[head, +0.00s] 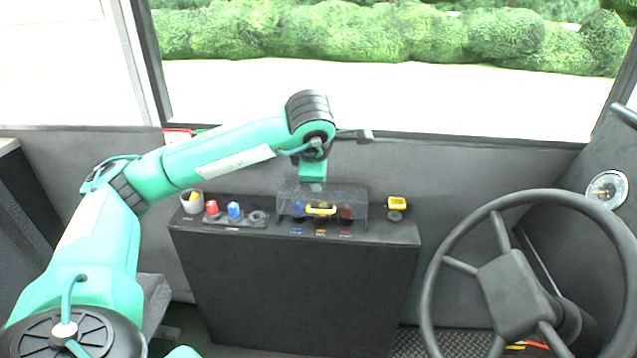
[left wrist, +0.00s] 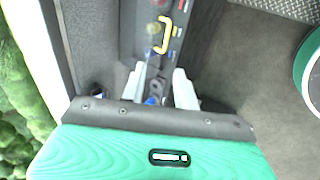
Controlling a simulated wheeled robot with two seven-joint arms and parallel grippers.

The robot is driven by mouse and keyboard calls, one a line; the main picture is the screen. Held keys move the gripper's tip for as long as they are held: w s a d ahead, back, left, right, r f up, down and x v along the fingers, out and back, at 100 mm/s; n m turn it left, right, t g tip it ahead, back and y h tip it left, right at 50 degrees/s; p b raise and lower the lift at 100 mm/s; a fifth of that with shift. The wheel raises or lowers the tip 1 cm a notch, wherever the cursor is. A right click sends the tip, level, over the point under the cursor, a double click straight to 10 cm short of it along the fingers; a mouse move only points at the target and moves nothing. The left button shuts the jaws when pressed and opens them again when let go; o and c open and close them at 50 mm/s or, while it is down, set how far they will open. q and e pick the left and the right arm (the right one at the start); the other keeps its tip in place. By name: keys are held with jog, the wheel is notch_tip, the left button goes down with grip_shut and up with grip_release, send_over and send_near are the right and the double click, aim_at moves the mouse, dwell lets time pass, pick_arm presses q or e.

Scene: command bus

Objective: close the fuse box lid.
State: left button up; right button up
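The fuse box lid (head: 345,192) is a clear, smoky cover on top of the black console, with a yellow handle (head: 320,210) towards its front. Blue and red fuses show through it. In the left wrist view the yellow handle (left wrist: 164,36) lies beyond the fingertips. I cannot tell exactly how far the lid stands open. My left gripper (left wrist: 158,88) has its two pale fingers apart with nothing held between them. In the head view its green hand is above the lid's far side, and its fingers are not clear there. My right gripper is not in view.
A steering wheel (head: 520,285) is at right. The wall and window are close behind the console.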

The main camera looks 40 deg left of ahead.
pick_arm(q)
jog(key=shift+s+d+r, duration=0.2)
jog(key=shift+s+r, duration=0.1)
jog(key=shift+r, duration=0.2)
